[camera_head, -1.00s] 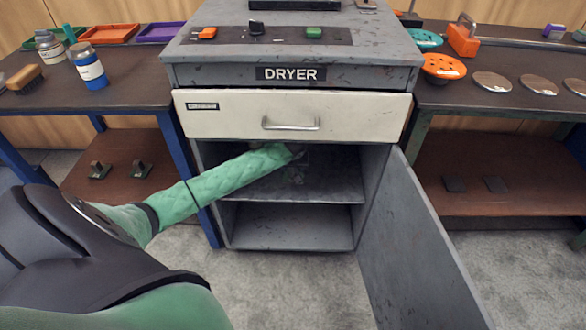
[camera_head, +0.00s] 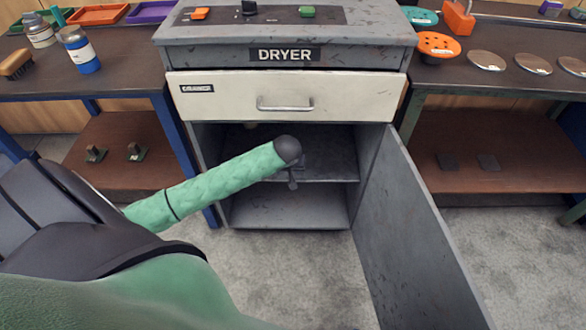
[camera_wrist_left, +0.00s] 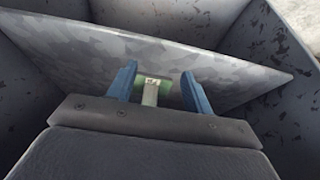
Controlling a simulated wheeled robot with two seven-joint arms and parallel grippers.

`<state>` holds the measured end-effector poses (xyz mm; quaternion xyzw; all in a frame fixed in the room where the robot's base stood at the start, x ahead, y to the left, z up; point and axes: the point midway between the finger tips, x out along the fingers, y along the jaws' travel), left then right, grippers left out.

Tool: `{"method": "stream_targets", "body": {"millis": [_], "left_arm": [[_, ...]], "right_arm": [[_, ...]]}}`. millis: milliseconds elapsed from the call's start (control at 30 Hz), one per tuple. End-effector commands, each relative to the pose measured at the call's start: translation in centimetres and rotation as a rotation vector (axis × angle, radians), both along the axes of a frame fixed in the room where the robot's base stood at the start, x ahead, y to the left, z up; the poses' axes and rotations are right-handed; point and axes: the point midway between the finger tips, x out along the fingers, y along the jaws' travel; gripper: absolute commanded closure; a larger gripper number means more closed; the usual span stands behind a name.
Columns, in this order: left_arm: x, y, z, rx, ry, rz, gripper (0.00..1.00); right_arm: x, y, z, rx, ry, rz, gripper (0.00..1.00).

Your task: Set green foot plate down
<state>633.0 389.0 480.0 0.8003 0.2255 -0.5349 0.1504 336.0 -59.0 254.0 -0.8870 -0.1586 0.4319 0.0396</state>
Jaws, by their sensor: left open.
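My left gripper (camera_head: 293,181) is in front of the dryer's open lower compartment, hanging below the dark wrist end of my green arm. In the left wrist view its two blue fingers (camera_wrist_left: 161,80) are spread apart. The green foot plate (camera_wrist_left: 166,83), with a pale upright post, shows between and beyond the fingertips. Neither finger visibly closes on it. It appears to be at the grey metal shelf (camera_wrist_left: 215,78), but its underside is hidden. In the head view I cannot make out the plate. My right gripper is not in view.
The dryer's grey door (camera_head: 415,230) stands open on the right. The cream drawer (camera_head: 285,97) above the compartment is shut. Two small brackets (camera_head: 136,152) (camera_head: 96,153) sit on the left table's lower shelf. The compartment's lower level (camera_head: 285,208) looks clear.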

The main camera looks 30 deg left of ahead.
Motion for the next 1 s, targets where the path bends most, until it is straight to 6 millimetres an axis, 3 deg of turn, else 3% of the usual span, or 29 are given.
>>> {"method": "stream_targets", "body": {"millis": [200, 367, 500, 700, 1000], "left_arm": [[-0.5, -0.6, -0.6, -0.008, 0.001, -0.012, 0.49], [-2.8, -4.3, -4.8, -0.055, 0.002, -0.117, 0.49], [-6.7, -9.9, -10.2, -0.117, -0.021, -0.273, 0.49], [-13.4, -17.9, -16.5, -0.185, -0.093, -0.473, 0.49], [-24.1, -28.3, -21.6, -0.207, -0.242, -0.681, 0.49]], "right_arm": [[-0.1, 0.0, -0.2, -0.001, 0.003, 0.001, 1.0], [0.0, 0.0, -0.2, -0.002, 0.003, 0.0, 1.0], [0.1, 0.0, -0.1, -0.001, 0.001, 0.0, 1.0], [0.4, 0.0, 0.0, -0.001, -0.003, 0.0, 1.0], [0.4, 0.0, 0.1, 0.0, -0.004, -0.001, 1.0]]}}
